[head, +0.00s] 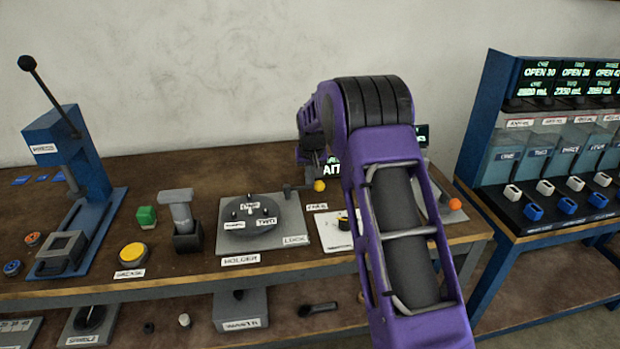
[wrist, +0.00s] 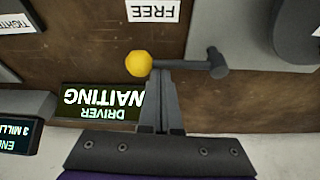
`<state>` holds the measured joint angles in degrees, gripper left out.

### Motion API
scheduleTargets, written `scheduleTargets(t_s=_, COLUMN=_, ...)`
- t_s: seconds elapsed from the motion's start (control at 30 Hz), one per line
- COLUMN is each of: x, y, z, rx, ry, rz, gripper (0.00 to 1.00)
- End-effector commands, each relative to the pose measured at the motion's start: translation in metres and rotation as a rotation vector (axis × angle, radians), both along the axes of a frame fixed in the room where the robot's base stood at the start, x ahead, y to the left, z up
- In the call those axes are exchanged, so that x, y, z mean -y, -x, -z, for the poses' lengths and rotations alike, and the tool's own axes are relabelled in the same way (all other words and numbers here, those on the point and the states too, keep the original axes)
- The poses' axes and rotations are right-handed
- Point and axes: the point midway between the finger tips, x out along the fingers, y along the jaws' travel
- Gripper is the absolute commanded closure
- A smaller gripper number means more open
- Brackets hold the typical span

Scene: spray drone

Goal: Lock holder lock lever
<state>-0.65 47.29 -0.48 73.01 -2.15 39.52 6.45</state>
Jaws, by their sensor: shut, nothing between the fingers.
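The holder (head: 290,238) is a grey plate with a round disc on the bench, labelled HOLDER in front. Its lock lever (head: 298,187) is a dark bar with a yellow ball knob (head: 319,186) at the plate's back right corner. In the wrist view the lever (wrist: 190,66) runs from a dark pivot to the yellow knob (wrist: 139,64). My gripper (wrist: 160,75) is shut and empty, its fingertips at the bar close to the knob; I cannot tell whether they touch. In the head view my arm partly hides the area right of the knob, and the gripper (head: 313,160) is seen small behind it.
A FREE label (wrist: 155,12) lies near the knob, and a LOCK label (head: 296,240) is at the plate's front right. A DRIVER WAITING display (wrist: 103,103) stands behind. A blue press (head: 75,160) is at left. A dispenser rack (head: 545,150) is at right.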

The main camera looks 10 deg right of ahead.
Motion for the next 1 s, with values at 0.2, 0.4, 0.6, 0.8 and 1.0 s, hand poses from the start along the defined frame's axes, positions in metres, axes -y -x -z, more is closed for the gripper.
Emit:
scheduleTargets(t_s=0.2, x=0.001, y=0.003, z=0.000, rx=-0.001, ry=0.002, rz=0.039, gripper=1.00)
scheduleTargets(t_s=0.4, x=0.001, y=0.007, z=0.001, rx=-0.001, ry=0.002, rz=0.090, gripper=1.00)
scheduleTargets(t_s=0.6, x=-0.001, y=0.015, z=0.001, rx=-0.001, ry=0.003, rz=0.202, gripper=1.00)
scheduleTargets(t_s=0.8, x=-0.003, y=0.028, z=0.001, rx=-0.003, ry=0.004, rz=0.380, gripper=1.00)
scheduleTargets(t_s=1.0, x=-0.008, y=0.040, z=0.001, rx=-0.003, ry=0.005, rz=0.570, gripper=1.00)
